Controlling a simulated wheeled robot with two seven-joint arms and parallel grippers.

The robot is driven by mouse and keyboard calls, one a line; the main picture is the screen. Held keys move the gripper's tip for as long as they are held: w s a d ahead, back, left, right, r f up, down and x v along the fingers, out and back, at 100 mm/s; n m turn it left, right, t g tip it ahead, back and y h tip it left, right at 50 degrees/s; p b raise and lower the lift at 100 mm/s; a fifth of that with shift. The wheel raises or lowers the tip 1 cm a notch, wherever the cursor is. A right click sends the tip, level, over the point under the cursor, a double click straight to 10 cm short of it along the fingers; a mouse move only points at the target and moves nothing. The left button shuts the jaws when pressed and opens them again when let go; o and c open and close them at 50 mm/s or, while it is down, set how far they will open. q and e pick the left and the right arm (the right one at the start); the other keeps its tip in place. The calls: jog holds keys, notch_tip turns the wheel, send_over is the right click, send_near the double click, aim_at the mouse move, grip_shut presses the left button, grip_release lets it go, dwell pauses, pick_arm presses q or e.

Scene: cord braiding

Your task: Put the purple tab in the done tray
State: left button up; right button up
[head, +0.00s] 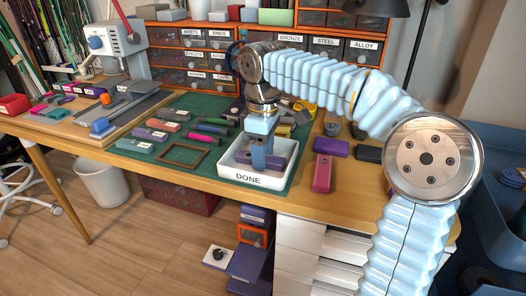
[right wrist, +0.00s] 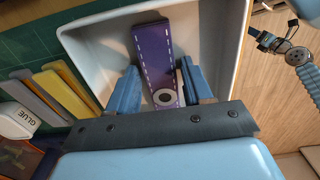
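The purple tab (right wrist: 152,58), with pale stitching and a round white eyelet at its near end, lies in the white done tray (right wrist: 228,48) in the right wrist view. In the head view the done tray (head: 245,176), marked DONE, sits at the front edge of the table, and purple (head: 277,161) shows inside it beside my gripper. My right gripper (right wrist: 158,90) points down into the tray, its blue fingers apart on either side of the tab's near end. A gap shows between the left finger and the tab. My left gripper cannot be made out.
A magenta case (head: 322,173) and a purple block (head: 331,147) lie right of the tray. A brown frame (head: 183,154) and several coloured tabs lie on the green mat to the left. A glue bottle (right wrist: 16,120) is beside the tray. Labelled drawers (head: 205,58) stand behind.

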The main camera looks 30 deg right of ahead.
jog(key=shift+o, duration=0.8)
notch_tip(320, 180, up, 12)
jog(key=p, duration=0.3)
jog(key=shift+r+p, duration=0.15)
jog(key=shift+p, duration=0.2)
